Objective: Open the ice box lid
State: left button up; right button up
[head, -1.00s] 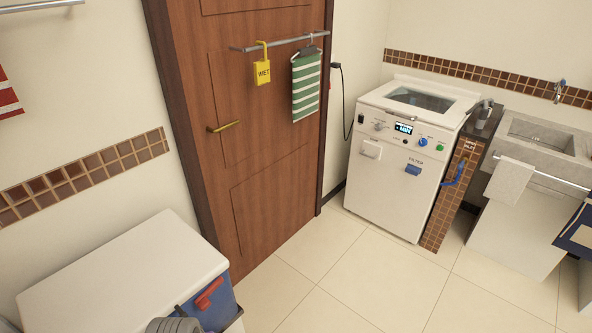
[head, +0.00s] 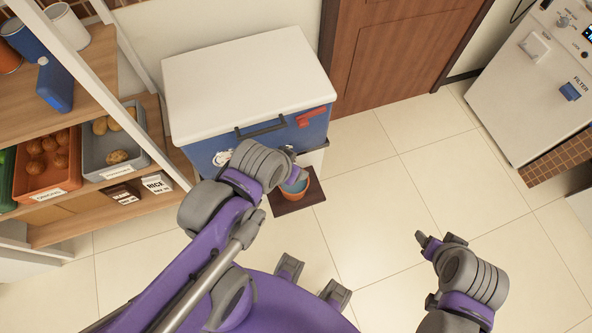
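The ice box (head: 215,152) has a blue body and stands against the wall at the upper left of centre. Its white lid (head: 245,80) lies flat on it, shut. A black handle (head: 262,127) is at the lid's front edge, and a red latch (head: 311,116) is at the right of the front. My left gripper (head: 296,176) is in front of the box, below the handle and apart from it; its fingers are too foreshortened to read. My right gripper (head: 437,240) is over the floor at the right, with its fingertips apart and nothing between them.
A shelf (head: 110,205) with vegetable crates stands at the left. A wooden door (head: 385,55) and a white machine (head: 530,90) are at the right. The tiled floor between is clear.

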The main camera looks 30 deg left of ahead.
aim_at(211, 91)
jog(key=u, duration=1.45)
jog(key=i+l+u, duration=0.2)
jog(key=i, duration=0.1)
